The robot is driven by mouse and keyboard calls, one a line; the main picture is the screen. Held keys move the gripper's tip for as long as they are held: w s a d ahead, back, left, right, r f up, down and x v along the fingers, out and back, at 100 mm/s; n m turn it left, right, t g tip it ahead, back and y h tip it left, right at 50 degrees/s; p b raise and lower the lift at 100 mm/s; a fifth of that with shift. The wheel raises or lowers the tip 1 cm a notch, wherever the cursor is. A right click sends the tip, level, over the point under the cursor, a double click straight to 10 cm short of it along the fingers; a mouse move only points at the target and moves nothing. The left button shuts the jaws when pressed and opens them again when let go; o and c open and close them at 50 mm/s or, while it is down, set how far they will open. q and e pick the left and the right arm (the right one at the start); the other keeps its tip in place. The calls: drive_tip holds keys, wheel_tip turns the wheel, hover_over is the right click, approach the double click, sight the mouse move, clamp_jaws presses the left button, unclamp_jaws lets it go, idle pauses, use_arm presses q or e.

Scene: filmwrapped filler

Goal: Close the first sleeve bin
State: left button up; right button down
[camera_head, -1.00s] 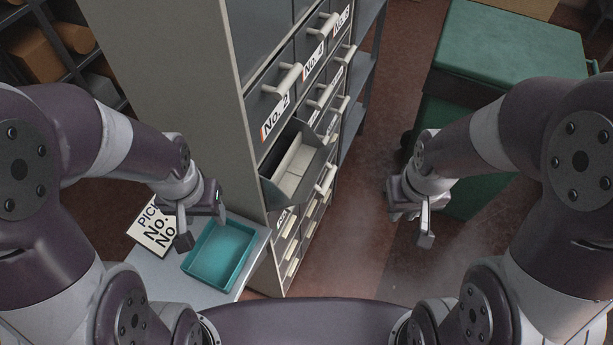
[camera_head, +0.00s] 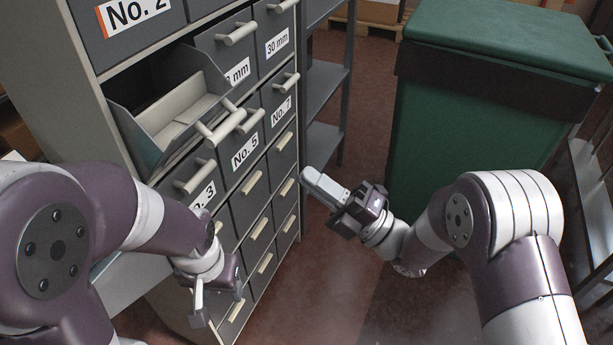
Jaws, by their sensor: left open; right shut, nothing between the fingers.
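One grey bin (camera_head: 150,140) is pulled out of the cabinet and tips downward, just below the bin labelled No. 2 (camera_head: 135,25). Pale flat pieces (camera_head: 178,108) lie inside it. Its pale handle (camera_head: 226,127) is at the front; I see no label on it. My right gripper (camera_head: 318,184) is shut and empty, right of the cabinet front and apart from the open bin. My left gripper (camera_head: 218,303) is open and empty, low in front of the lower drawers, below the open bin.
The grey cabinet (camera_head: 110,95) has several other bins, all shut, with protruding handles, including No. 5 (camera_head: 244,150) and No. 7 (camera_head: 280,112). A large green container (camera_head: 480,110) stands at the right. Bare floor (camera_head: 345,270) lies between them. Metal shelves (camera_head: 325,100) stand behind.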

sight(237, 119)
drive_tip(key=p+x, duration=0.1)
drive_tip(key=x, duration=1.1)
drive_tip(key=shift+a+p, duration=0.25)
drive_tip(key=shift+p, duration=0.05)
drive_tip(key=shift+r, duration=0.2)
drive_tip(key=shift+w+a+r+h+p, duration=0.15)
drive_tip(key=shift+r+h+p, duration=0.15)
drive_tip(key=shift+r+p, duration=0.35)
drive_tip(key=a+r+h+p, duration=0.1)
drive_tip(key=p, duration=0.1)
drive_tip(key=a+r+g+h+p, duration=0.1)
drive_tip(key=r+p, duration=0.1)
drive_tip(key=w+a+r+h+p, duration=0.1)
drive_tip(key=r+p, duration=0.1)
drive_tip(key=shift+r, duration=0.2)
drive_tip(key=a+r+h+p, duration=0.1)
drive_tip(key=p, duration=0.1)
drive_tip(key=w+a+r+g+h+p, duration=0.1)
drive_tip(key=a+p, duration=0.1)
drive_tip(key=p, duration=0.1)
drive_tip(key=a+r+h+p, duration=0.1)
drive_tip(key=p, duration=0.2)
drive_tip(key=shift+w+a+g+h, duration=0.2)
drive_tip(key=shift+w+g+h, duration=0.1)
drive_tip(key=shift+g+h, duration=0.1)
drive_tip(key=shift+w+a+h+p, duration=0.1)
drive_tip(key=shift+a+h+p, duration=0.2)
drive_tip(key=shift+p, duration=0.2)
